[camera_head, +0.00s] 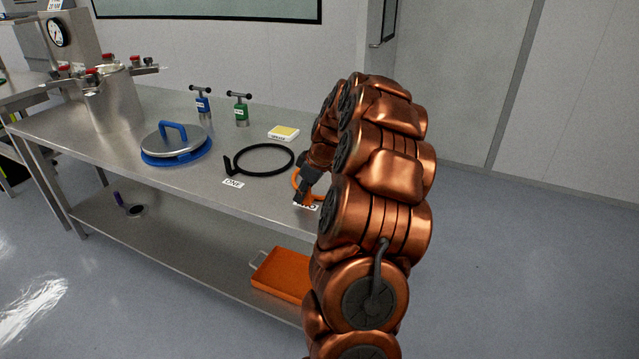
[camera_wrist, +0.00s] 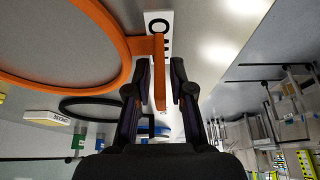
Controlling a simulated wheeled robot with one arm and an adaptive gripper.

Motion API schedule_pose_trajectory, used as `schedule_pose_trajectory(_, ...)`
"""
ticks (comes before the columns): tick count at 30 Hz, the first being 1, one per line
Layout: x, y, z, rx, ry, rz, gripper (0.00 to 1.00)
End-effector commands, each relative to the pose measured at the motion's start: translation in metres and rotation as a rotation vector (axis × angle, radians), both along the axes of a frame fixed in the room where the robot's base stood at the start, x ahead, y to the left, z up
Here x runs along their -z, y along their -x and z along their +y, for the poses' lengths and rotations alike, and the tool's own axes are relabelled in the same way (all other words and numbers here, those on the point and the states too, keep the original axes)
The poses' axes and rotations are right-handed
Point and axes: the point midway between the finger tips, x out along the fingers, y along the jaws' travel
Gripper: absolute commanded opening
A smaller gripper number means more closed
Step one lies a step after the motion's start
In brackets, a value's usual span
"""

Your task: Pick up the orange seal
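The orange seal (camera_head: 296,177) is a ring with a tab, near the front edge of the steel table at its right end. My arm hides most of it in the head view. In the wrist view the seal's ring (camera_wrist: 126,62) fills the upper left, and its tab stands between my fingers. My gripper (camera_wrist: 160,75) is open around the tab, with a small gap visible on each side. In the head view my gripper (camera_head: 304,190) is over the tab, and contact is hard to see.
A black ring seal (camera_head: 262,160) lies to the left, behind the "ONE" label (camera_head: 233,184). A blue-handled lid (camera_head: 175,142), a steel vessel (camera_head: 112,100), two small T-handled tools and a yellow-topped box (camera_head: 284,132) stand on the table (camera_head: 90,165). An orange tray (camera_head: 283,275) is on the lower shelf.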

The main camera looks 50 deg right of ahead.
Motion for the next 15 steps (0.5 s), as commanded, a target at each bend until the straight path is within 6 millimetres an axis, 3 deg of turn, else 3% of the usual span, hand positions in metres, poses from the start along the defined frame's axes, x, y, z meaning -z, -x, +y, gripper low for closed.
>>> schedule_pose_trajectory(7, 0.0037, -0.0016, 0.0001, 0.000, 0.001, -0.001, 0.22)
schedule_pose_trajectory(13, 0.0038, -0.0014, 0.0004, 0.001, -0.001, -0.001, 0.02)
schedule_pose_trajectory(15, 0.0038, -0.0014, 0.0005, 0.000, 0.000, -0.001, 0.00)
